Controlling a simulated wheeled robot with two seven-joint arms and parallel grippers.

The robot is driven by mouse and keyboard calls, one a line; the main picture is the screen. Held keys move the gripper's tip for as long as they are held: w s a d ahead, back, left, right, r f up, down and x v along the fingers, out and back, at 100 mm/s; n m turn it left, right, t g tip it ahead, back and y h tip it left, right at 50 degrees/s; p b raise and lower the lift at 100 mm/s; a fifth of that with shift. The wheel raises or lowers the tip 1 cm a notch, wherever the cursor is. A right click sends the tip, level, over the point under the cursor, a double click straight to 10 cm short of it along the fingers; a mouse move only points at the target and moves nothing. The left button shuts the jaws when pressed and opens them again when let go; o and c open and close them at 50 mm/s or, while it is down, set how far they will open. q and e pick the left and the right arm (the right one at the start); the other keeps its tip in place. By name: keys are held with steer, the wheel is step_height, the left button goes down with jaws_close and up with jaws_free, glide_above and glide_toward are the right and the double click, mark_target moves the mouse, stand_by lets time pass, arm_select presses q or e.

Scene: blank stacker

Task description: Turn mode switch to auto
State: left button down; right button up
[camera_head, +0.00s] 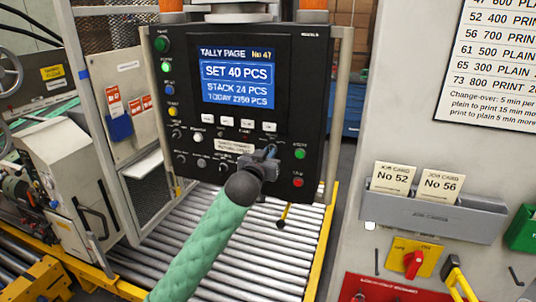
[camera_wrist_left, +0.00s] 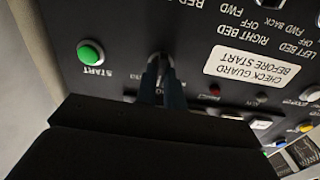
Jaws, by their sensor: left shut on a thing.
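The black control panel (camera_head: 185,100) fills the middle of the head view, with a lit blue screen (camera_head: 238,80) above rows of buttons and switches. My left gripper (camera_head: 268,156) is at the panel's lower right, its arm coming up from below. In the left wrist view its two narrow fingers (camera_wrist_left: 160,72) are shut at the panel face on a small dark knob, the mode switch, mostly hidden between them. The lettering around it is partly covered, so I cannot read its setting. My right gripper is in neither view.
The green START button (camera_wrist_left: 91,52) is close beside the fingers, and a red button (camera_head: 298,182) is below the green one (camera_head: 299,153). A roller conveyor (camera_head: 270,255) runs underneath. Job card holders (camera_head: 440,215) and a red knob on a yellow plate (camera_head: 413,262) are at right.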

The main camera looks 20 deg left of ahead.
arm_select(q)
steer(key=m+p, duration=0.2)
steer(key=m, duration=0.6)
steer(key=shift+d+m+p, duration=0.1)
steer(key=shift+m+p, duration=0.2)
steer(key=shift+p, duration=0.05)
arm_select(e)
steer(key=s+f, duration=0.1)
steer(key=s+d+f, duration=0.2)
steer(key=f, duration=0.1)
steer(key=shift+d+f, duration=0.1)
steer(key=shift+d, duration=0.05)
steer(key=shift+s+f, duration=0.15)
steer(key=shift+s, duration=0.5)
arm_select(q)
steer(key=c, duration=1.6)
jaws_free()
steer(key=shift+o, duration=0.5)
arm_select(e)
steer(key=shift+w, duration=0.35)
